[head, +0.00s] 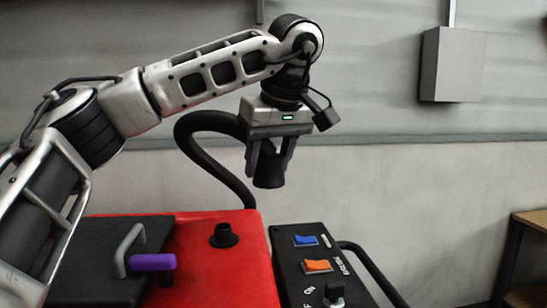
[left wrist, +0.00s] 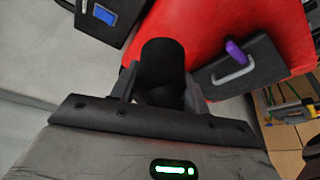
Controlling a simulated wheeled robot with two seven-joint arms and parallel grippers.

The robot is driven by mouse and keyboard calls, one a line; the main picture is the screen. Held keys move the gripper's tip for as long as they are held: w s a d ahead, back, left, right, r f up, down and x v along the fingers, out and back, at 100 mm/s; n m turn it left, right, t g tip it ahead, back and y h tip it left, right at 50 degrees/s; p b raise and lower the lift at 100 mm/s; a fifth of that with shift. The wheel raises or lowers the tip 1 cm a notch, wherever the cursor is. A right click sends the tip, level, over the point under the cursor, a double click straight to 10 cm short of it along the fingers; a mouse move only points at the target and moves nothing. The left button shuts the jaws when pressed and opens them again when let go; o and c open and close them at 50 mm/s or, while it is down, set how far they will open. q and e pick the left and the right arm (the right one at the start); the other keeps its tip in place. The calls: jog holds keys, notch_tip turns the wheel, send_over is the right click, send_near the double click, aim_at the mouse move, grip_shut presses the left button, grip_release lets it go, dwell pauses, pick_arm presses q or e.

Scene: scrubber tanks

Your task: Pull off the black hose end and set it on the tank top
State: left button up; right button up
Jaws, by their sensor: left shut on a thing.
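My left gripper (head: 269,158) is shut on the black hose end (head: 269,177) and holds it in the air, its mouth facing down. The black hose (head: 206,122) bends in an arch behind the gripper and runs down behind the tank. The red tank top (head: 245,262) is below. A black port (head: 223,236) stands up from it, apart from the hose end, lower and to its left. In the left wrist view the hose end (left wrist: 162,62) sits between the two fingers (left wrist: 160,92), with the red tank top (left wrist: 207,30) beyond. My right gripper is not in view.
A black lid with a grey handle (head: 125,250) and purple grip (head: 153,262) covers the tank's left side. A control panel with a blue switch (head: 305,241), orange switch (head: 317,266) and knob (head: 334,296) stands at right. Bare red surface surrounds the port.

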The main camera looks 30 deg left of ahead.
pick_arm(q)
jog(key=s, duration=0.8)
jog(key=shift+s, duration=0.35)
jog(key=shift+d, duration=0.1)
dwell(0.6)
